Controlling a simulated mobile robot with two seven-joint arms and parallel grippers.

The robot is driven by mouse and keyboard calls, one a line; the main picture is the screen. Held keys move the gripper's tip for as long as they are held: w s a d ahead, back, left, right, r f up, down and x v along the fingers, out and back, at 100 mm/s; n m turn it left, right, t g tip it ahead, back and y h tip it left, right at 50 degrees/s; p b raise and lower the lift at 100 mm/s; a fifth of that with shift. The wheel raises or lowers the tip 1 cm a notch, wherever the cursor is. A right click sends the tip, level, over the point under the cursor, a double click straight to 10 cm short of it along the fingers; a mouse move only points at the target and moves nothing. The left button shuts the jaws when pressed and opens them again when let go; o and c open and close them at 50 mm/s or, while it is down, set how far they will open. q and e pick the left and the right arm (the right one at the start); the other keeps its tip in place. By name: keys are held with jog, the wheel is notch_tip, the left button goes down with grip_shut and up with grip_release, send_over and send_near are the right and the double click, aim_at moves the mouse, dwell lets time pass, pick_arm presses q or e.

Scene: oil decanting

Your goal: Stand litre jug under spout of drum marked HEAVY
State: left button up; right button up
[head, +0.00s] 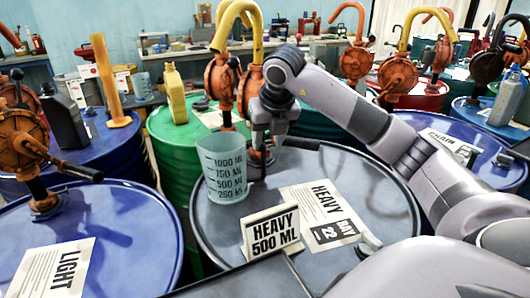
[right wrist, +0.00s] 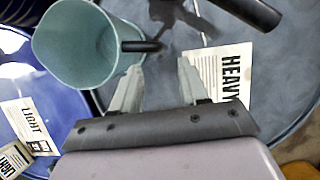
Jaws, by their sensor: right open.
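The pale teal litre jug (head: 224,168), with its ML scale facing me, stands upright on the grey lid of the drum marked HEAVY (head: 215,225). An orange pump with a curved yellow spout (head: 237,8) rises behind it; I cannot tell whether the spout's mouth lines up with the jug. My right gripper (head: 262,150) points down just right of the jug. In the right wrist view the jug (right wrist: 85,48) is at upper left, and the open fingers (right wrist: 158,78) are just short of a dark bar at its side, with nothing between them. My left gripper is out of view.
A HEAVY 500 ML card (head: 271,231) stands in front of the jug, and a HEAVY label (head: 320,213) lies on the lid. The LIGHT drum (head: 120,235) is at left, a green drum (head: 170,150) behind, and the CHAIN drum (head: 480,140) at right.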

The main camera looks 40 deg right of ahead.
jog(key=v, duration=0.4)
jog(key=shift+r, duration=0.1)
jog(key=shift+s, duration=0.1)
dwell(0.4)
